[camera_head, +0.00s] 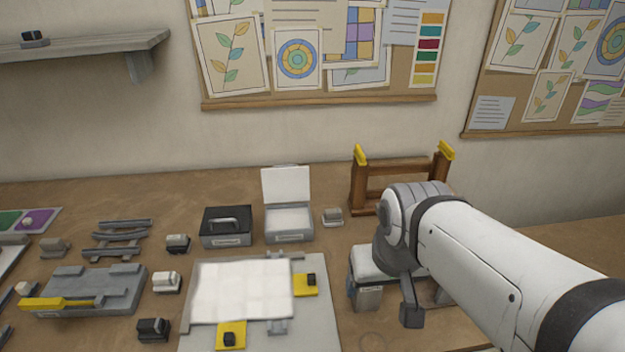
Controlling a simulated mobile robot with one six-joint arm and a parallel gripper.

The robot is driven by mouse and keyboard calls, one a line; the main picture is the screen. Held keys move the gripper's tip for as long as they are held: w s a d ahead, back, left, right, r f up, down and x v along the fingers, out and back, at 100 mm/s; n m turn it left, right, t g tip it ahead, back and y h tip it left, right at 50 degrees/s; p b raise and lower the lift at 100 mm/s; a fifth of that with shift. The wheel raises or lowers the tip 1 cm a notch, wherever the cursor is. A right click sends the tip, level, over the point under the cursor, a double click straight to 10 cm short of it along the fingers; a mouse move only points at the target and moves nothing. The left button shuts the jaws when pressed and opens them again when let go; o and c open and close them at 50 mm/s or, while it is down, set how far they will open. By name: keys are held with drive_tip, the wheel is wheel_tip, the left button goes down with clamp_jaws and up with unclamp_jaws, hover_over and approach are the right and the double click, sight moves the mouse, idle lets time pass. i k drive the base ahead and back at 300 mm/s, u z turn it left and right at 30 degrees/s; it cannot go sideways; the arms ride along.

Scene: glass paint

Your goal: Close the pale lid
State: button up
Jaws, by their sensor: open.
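The pale lid (286,186) stands raised, nearly upright, at the back of a small grey box (289,238) on the workbench. The box is open at the top and its inside looks pale. My gripper (410,308) points down at the right of the bench, to the right of and nearer than the box, well apart from the lid. It is open, though only part of it shows. I see nothing held in it. My wrist hides some of what lies behind it.
A dark box with a handle (227,226) stands close left of the grey box. A small grey block (332,217) sits close right. A wooden rack (400,178) is farther right. A pale panel (243,290) with yellow clamps lies in front.

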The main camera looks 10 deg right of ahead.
sight(284, 182)
drive_tip(key=k, duration=0.5)
drive_tip(key=z, duration=1.6)
drive_tip(key=k, duration=0.75)
drive_tip(key=u, duration=1.5)
drive_tip(key=i, duration=1)
drive_tip(key=u, duration=0.1)
